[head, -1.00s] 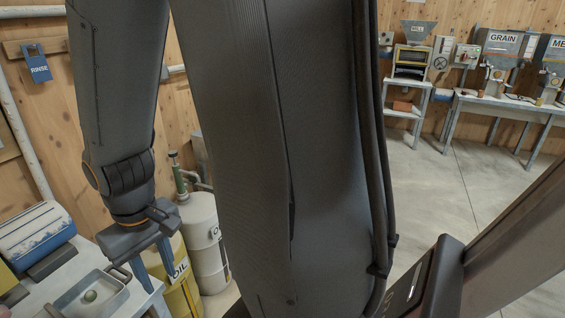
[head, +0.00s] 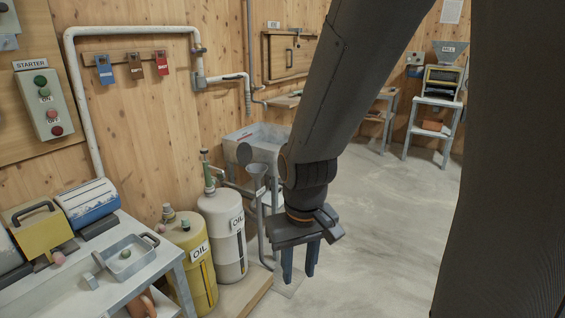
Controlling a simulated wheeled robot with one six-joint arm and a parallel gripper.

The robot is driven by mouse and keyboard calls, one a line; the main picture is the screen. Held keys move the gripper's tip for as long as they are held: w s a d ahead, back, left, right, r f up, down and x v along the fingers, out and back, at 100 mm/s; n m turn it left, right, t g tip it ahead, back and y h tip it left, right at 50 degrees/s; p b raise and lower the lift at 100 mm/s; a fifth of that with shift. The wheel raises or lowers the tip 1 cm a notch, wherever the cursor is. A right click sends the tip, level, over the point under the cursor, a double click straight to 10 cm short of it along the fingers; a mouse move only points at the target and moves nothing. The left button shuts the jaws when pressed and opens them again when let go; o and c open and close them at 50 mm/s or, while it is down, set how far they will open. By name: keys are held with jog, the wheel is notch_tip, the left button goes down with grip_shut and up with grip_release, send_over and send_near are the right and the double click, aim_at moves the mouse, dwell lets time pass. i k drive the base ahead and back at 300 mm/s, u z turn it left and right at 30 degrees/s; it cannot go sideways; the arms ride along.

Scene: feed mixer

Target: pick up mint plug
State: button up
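A small pale green piece (head: 126,254) lies in the shallow metal tray (head: 146,262) on the bench at the left.
A yellow oil drum (head: 203,272) and a white oil tank (head: 222,228) stand right of the bench. A yellow machine (head: 38,226) and a blue-white one (head: 88,204) sit on the bench. Floor (head: 385,235) to the right is clear.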

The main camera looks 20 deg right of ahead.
aim_at(185, 224)
jog(key=z, duration=0.7)
jog(key=i, duration=0.65)
jog(key=z, duration=0.7)
jog(key=i, duration=1.3)
jog(key=u, duration=1.25)
jog(key=i, duration=0.4)
jog(key=u, duration=0.4)
jog(key=k, duration=1.3)
jog(key=z, duration=0.7)
jog(key=i, duration=1.35)
